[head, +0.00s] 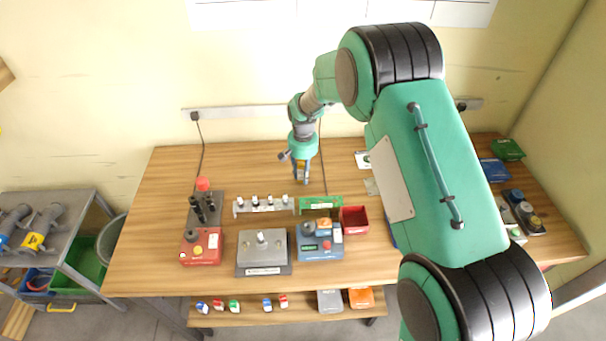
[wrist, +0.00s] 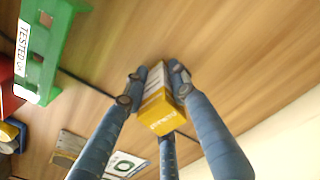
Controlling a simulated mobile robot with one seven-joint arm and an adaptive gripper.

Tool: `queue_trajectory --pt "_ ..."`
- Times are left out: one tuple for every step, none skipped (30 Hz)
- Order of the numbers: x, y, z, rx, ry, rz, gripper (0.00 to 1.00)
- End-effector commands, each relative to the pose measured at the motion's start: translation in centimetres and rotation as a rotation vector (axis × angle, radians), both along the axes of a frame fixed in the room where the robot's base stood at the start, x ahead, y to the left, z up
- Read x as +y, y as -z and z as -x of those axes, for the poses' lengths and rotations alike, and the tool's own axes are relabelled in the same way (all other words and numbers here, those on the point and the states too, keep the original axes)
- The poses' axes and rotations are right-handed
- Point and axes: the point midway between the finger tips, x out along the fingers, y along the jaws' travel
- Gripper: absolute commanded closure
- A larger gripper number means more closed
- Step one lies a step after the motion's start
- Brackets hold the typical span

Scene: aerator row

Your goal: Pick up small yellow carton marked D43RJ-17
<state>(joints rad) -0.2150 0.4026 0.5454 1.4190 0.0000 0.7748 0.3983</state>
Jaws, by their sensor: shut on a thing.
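A small yellow carton (wrist: 161,113) with a white label side shows in the wrist view, between the fingers of my gripper (wrist: 156,82). Print on its yellow face is too blurred to read surely. The fingers are shut on it from both sides, and a third finger shows below it. The wooden bench top is behind the carton; I cannot tell the gap between them. In the head view my gripper (head: 301,176) points down over the back middle of the bench, and only a little yellow shows between its fingers.
On the wooden bench (head: 165,165) stand a green rack (head: 320,203), a white rack (head: 264,205), a red bin (head: 354,219), a grey device (head: 263,250) and a red device (head: 201,247). A dark cable (head: 323,160) runs down near my gripper. The back left of the bench is clear.

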Motion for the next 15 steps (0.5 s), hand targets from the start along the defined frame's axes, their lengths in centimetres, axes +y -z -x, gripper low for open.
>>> queue_trajectory --pt "0.0 -0.4 -0.1 -0.002 0.0 -0.001 1.0" --pt "0.0 -0.7 -0.1 -0.002 0.0 -0.001 1.0" --pt "0.0 -1.1 -0.1 -0.002 0.0 -0.001 1.0" --pt "0.0 -1.4 -0.1 -0.002 0.0 -0.001 1.0" --pt "0.0 -1.7 -0.1 -0.002 0.0 -0.001 1.0" --pt "0.0 -2.2 -0.1 -0.002 0.0 -0.001 1.0" --pt "0.0 -2.7 0.0 -0.002 0.0 -0.001 1.0" --pt "0.0 -3.1 -0.1 -0.002 0.0 -0.001 1.0" --pt "0.0 -3.7 -0.1 -0.002 0.0 -0.001 1.0" --pt "0.0 -4.2 -0.1 -0.002 0.0 -0.001 1.0" --pt "0.0 -4.7 -0.1 -0.002 0.0 -0.001 1.0" --pt "0.0 -5.3 -0.1 -0.002 0.0 -0.001 1.0" --pt "0.0 -5.8 -0.1 -0.003 0.0 0.0 1.0" --pt "0.0 -6.3 -0.1 -0.003 0.0 0.0 1.0" --pt "0.0 -6.9 -0.1 -0.003 0.0 0.0 1.0"
